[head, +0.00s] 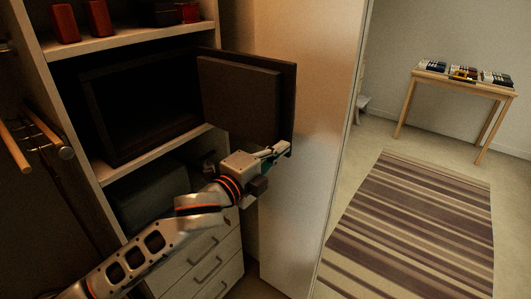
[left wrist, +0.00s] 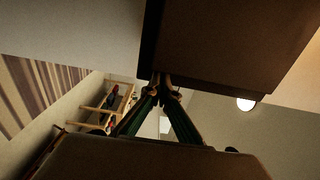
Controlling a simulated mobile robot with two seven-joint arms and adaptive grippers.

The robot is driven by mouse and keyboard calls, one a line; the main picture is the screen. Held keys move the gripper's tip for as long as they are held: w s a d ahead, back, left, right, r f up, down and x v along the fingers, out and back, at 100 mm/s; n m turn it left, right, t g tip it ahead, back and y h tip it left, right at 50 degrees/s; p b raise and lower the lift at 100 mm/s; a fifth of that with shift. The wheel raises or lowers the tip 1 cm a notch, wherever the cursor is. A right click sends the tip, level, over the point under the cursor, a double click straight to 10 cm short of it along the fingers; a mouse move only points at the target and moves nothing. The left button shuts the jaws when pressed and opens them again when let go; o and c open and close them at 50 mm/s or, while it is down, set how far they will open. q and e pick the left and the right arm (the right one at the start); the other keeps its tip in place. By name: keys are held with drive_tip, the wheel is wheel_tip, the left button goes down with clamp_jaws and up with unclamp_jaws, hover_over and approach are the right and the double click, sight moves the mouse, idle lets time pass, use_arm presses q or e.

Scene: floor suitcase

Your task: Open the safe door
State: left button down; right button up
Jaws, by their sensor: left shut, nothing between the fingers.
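The dark safe (head: 98,122) sits on a closet shelf at the left of the head view. Its door (head: 240,102) stands wide open, swung out to the right, and the inside is too dark to make out. My left gripper (head: 282,150) is at the lower outer corner of the door. In the left wrist view, its fingertips (left wrist: 160,78) are together and empty, close to the edge of the dark door (left wrist: 220,42). I cannot tell whether they touch it. My right gripper is not in either view.
Red boxes (head: 65,23) stand on the shelf above. White drawers (head: 208,262) are below my left arm. A pale closet panel (head: 305,130) stands right of the door. A striped rug (head: 415,220) and a small wooden table (head: 460,84) are at the right.

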use_arm(q)
drive_tip(key=shift+w+d+n+t+y, duration=0.55)
drive_tip(key=shift+w+d+y, duration=0.35)
drive_tip(key=shift+w, duration=0.25)
drive_tip(key=shift+w+d+n+t+y, duration=0.45)
drive_tip(key=shift+w+d+n+y, duration=0.25)
drive_tip(key=shift+w+d, duration=0.35)
drive_tip(key=shift+a, duration=0.1)
